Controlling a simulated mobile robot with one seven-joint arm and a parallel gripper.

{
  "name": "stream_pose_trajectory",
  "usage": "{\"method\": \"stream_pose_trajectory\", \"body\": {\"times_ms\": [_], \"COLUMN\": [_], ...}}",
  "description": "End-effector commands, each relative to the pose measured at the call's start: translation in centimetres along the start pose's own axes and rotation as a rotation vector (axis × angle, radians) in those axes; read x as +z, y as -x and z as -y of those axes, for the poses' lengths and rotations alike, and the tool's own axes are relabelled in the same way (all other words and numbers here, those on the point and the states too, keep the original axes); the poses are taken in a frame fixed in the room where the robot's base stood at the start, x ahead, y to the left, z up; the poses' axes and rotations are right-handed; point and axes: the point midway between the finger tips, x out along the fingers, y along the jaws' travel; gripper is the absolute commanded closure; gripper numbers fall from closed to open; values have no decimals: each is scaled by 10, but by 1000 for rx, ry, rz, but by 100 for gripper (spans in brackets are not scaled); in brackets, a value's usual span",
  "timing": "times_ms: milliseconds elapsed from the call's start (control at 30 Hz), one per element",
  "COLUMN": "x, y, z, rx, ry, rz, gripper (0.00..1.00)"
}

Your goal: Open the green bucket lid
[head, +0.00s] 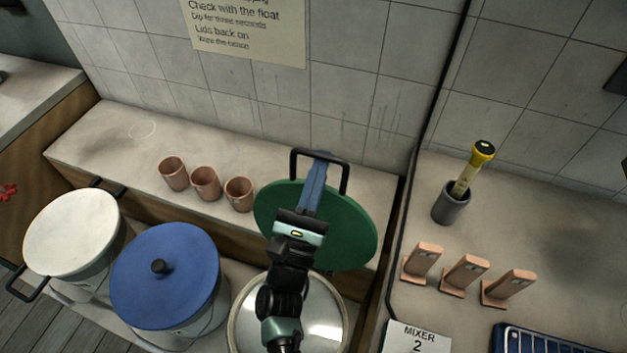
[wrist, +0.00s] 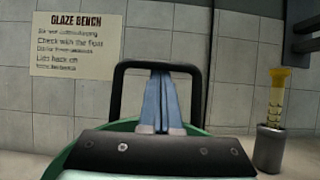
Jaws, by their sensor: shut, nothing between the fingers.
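The green lid (head: 348,235) is right of centre in the head view, broad face showing, at the bench edge. Its black loop handle (head: 346,180) is at the far edge, towards the wall. My gripper (head: 321,156) reaches across the lid, its blue fingers together and empty at the handle. In the wrist view the shut fingers (wrist: 161,76) appear within the outline of the handle (wrist: 115,95); I cannot tell if they touch it. A strip of green lid (wrist: 122,126) shows below. A shiny round metal top or opening (head: 325,312) lies below the lid, partly hidden by my arm.
A blue-lidded bucket (head: 185,265) and a white-lidded bucket (head: 70,230) stand left. Several terracotta cups (head: 205,184) sit on the bench behind. At right are a grey pot (head: 450,208) with a yellow-topped tool and pinkish stands (head: 465,275). The tiled wall is close behind.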

Motion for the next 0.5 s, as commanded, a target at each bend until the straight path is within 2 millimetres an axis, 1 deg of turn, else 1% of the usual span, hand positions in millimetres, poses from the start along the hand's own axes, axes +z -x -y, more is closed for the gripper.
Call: {"method": "stream_pose_trajectory", "body": {"times_ms": [100, 367, 500], "x": [0, -1, -1], "y": [-4, -4, 2], "z": [0, 0, 0], "rx": [0, 0, 1], "ry": [0, 0, 0], "rz": [-1, -1, 14], "gripper": [100, 100, 100]}}
